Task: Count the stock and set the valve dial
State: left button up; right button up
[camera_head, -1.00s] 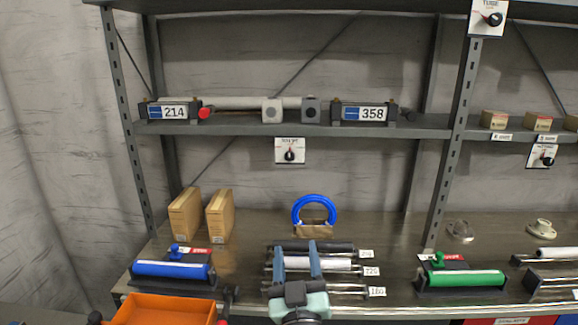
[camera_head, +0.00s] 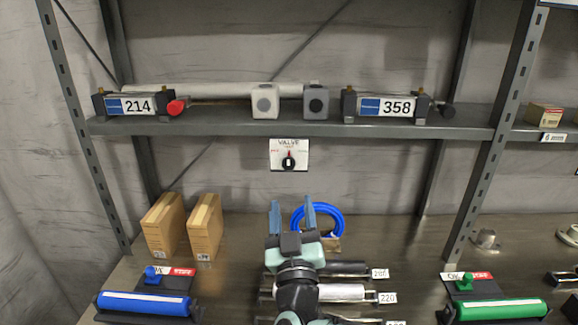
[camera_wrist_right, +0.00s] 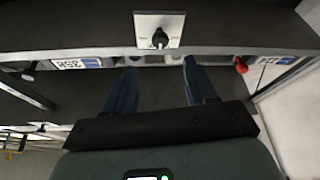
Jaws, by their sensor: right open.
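The valve dial (camera_head: 288,161) is a black knob on a white plate labelled VALVE, fixed below the front edge of the upper shelf. It also shows in the right wrist view (camera_wrist_right: 160,38), beyond the fingertips. My right gripper (camera_head: 292,205) is open and empty, with blue fingers pointing up, below the dial and apart from it. In the right wrist view its fingers (camera_wrist_right: 158,75) stand on either side of the dial's line. On the shelf are a unit marked 214 (camera_head: 138,105) and a unit marked 358 (camera_head: 394,107). My left gripper is not in view.
Two cardboard boxes (camera_head: 205,226) stand at left on the lower shelf. A blue ring (camera_head: 328,210) stands behind my right gripper. Rollers with number tags (camera_head: 387,298) lie below it. A blue roller (camera_head: 145,304) and a green roller (camera_head: 500,311) sit at either side.

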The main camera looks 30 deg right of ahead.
aim_at(289, 167)
jog(key=p+x, duration=0.2)
jog(key=x, duration=0.8)
jog(key=shift+w+d, duration=0.15)
jog(key=shift+w, duration=0.1)
grip_shut()
